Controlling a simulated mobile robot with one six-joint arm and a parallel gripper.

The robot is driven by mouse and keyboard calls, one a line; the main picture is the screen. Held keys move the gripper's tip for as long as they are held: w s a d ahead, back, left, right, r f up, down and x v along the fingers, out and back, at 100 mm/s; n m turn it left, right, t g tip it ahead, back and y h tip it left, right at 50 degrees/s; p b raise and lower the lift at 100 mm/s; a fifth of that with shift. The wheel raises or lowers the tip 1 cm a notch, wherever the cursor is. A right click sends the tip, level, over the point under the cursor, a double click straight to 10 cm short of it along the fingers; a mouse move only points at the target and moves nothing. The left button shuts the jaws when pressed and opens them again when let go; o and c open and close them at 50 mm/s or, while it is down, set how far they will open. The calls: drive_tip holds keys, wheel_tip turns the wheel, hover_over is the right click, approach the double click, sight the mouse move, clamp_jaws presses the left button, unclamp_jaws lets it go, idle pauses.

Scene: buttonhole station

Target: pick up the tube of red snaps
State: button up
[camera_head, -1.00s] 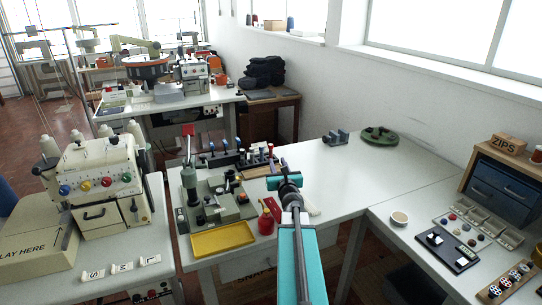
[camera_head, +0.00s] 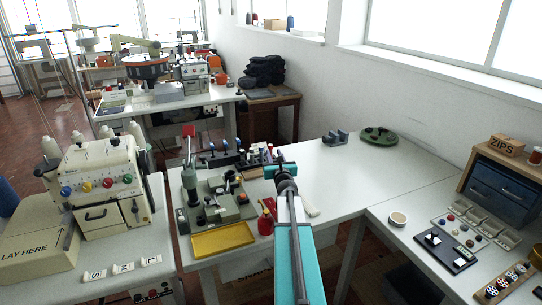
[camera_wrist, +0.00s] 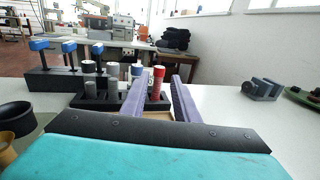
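The tube of red snaps (camera_wrist: 157,82) stands upright in a black rack (camera_wrist: 92,101), at the rack's right end in the wrist view. Grey and dark tubes (camera_wrist: 112,72) stand to its left in the same rack. My gripper (camera_wrist: 160,90) is open, its two purple fingers pointing toward the rack. The red tube shows between the fingers, nearer the left one, which partly covers the rack. I cannot tell whether either finger touches it.
A black stand with blue-handled tools (camera_wrist: 68,80) is left of the rack. A grey block (camera_head: 336,138) and green base (camera_head: 378,135) lie right. The table's right middle is clear.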

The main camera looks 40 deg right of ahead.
sight(271, 146)
drive_tip(key=shift+w+d, duration=0.2)
drive_tip(key=shift+w, duration=0.1)
drive_tip(key=shift+p+x, duration=0.85)
drive_tip(key=shift+x, duration=1.6)
drive_tip(key=shift+r, duration=0.1)
clamp_jaws()
